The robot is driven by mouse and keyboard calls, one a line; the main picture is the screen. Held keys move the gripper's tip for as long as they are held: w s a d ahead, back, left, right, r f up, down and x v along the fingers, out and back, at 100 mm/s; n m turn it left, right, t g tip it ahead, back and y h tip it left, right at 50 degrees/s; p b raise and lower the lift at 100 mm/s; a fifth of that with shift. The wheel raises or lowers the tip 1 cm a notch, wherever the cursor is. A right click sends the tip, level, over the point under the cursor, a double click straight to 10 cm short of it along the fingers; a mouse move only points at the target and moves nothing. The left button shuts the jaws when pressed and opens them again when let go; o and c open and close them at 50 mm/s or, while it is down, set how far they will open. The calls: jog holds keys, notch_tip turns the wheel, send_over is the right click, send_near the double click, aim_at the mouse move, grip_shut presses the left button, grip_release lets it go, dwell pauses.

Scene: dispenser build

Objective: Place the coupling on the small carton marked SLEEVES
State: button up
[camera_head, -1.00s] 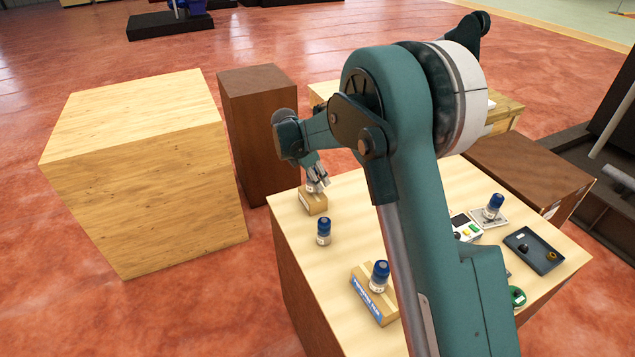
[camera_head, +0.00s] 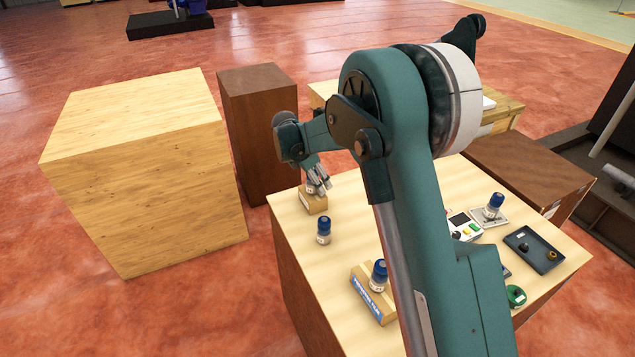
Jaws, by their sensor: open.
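My gripper (camera_head: 320,185) is open, pointing down at the far left corner of the table, just above a small tan carton (camera_head: 314,204). A small pale piece (camera_head: 311,188) sits at the carton's top by the fingertips; it may be the coupling, but it is partly hidden and too small to be sure. I cannot tell whether the fingers touch it. The carton has a pale label on its side, too small to read here.
A blue-capped bottle (camera_head: 323,231) stands just in front of the carton. Another (camera_head: 379,274) stands on a blue-labelled box (camera_head: 371,301); a third (camera_head: 493,206) is at right. A dark tray (camera_head: 535,249) holds small parts. Bare table surrounds the near bottle.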

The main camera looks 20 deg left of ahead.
aim_at(307, 184)
jog(key=shift+r, duration=0.15)
jog(key=v, duration=1.2)
dwell(0.6)
